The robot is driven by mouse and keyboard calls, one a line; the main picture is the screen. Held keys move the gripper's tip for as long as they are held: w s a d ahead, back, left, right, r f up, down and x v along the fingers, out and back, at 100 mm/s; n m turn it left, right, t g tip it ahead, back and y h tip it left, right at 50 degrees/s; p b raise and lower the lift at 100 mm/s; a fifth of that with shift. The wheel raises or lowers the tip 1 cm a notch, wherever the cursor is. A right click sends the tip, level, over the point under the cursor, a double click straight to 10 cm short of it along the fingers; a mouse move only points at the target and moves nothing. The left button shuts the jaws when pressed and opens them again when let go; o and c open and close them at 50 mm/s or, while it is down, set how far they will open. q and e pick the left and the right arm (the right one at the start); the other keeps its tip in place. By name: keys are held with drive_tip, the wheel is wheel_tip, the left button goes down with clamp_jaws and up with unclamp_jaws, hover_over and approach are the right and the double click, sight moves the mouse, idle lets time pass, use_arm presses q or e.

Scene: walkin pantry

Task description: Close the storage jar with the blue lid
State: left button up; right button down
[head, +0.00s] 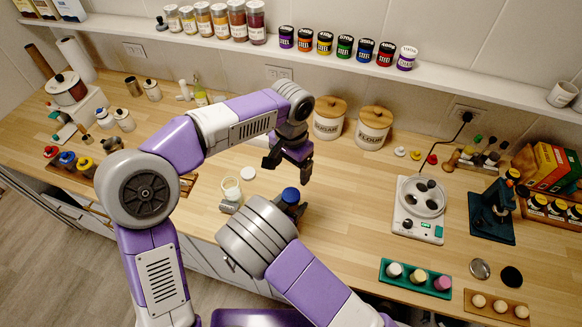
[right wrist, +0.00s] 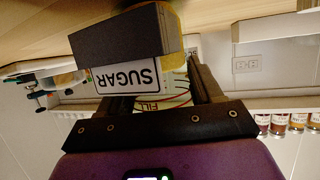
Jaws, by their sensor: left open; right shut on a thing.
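The round blue lid (head: 290,195) shows just past my right wrist in the head view, at the top of what my right gripper holds. Whether it sits flush cannot be told. My right gripper (right wrist: 152,95) is shut on a clear body with a FILL mark and coloured lines, which I take for the storage jar (right wrist: 152,106). A SUGAR label (right wrist: 128,77) shows upside down there, beside a dark block. My right wrist hides most of the jar in the head view. My left gripper (head: 288,165) is open and empty, above and behind the blue lid.
An open pale jar (head: 231,188), a white disc (head: 248,173) and a metal cup (head: 229,206) are left of the lid. Sugar (head: 329,122) and flour (head: 373,131) canisters stand behind. The counter between lid and scale is clear.

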drive_tip(key=shift+c, duration=0.5)
unclamp_jaws()
drive_tip(key=v, duration=0.7)
drive_tip(key=shift+s+a+r, duration=0.1)
drive_tip(key=shift+s+a, duration=0.05)
drive_tip(key=shift+s, duration=0.1)
